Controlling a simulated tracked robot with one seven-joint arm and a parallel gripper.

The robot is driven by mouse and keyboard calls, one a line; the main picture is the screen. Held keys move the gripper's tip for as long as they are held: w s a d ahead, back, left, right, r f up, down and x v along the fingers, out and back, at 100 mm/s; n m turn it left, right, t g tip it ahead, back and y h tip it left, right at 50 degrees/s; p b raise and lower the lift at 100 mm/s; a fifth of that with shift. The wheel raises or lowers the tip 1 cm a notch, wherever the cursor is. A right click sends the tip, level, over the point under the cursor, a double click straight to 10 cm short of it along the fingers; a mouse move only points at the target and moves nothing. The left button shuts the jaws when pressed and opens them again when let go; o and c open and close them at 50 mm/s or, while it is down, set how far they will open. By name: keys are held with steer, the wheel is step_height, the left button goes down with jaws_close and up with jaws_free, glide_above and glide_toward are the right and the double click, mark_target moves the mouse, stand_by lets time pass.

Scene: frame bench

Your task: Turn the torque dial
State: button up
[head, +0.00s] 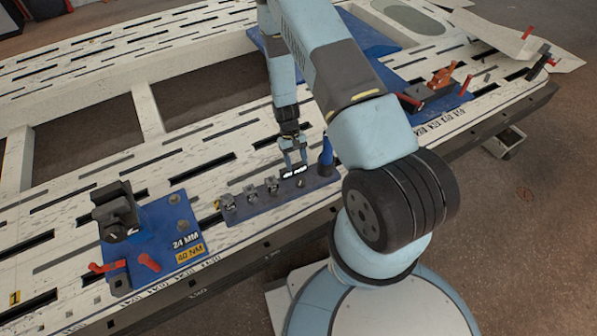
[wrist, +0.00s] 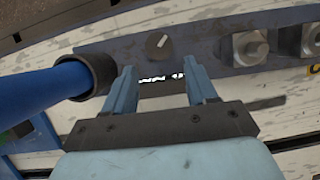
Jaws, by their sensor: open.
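The torque dial (wrist: 158,45) is a small dark round knob with a pale pointer line, set on a blue-grey strip. In the wrist view it lies just beyond the gap between my fingertips. In the head view the dial (head: 301,183) is small, near the right end of the strip (head: 283,196). My gripper (wrist: 161,70) is open and empty, its fingers apart and not around the dial. In the head view my gripper (head: 293,168) hangs over the strip's back edge. White markings show between the fingers, too small to read.
A blue upright cylinder with a dark collar (wrist: 60,88) stands close left of my fingers in the wrist view. Metal sockets (wrist: 248,47) sit on the strip to the right. A blue fixture (head: 165,222) labelled 24 MM and 40 NM stands at left on the slotted bench (head: 75,205).

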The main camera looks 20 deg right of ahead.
steer(key=shift+v, duration=2.75)
step_height(320, 180, up, 36)
steer(key=t, duration=0.5)
steer(key=s+d+r+m+t+y, duration=0.1)
steer(key=s+r+t, duration=0.1)
steer(key=s+r, duration=1)
steer(key=s+d+r+t, duration=0.1)
steer(key=s+r+t, duration=0.2)
steer(key=s+r, duration=0.6)
steer(key=s, duration=0.3)
steer(key=shift+s+r+m, duration=0.15)
steer(key=shift+m, duration=0.15)
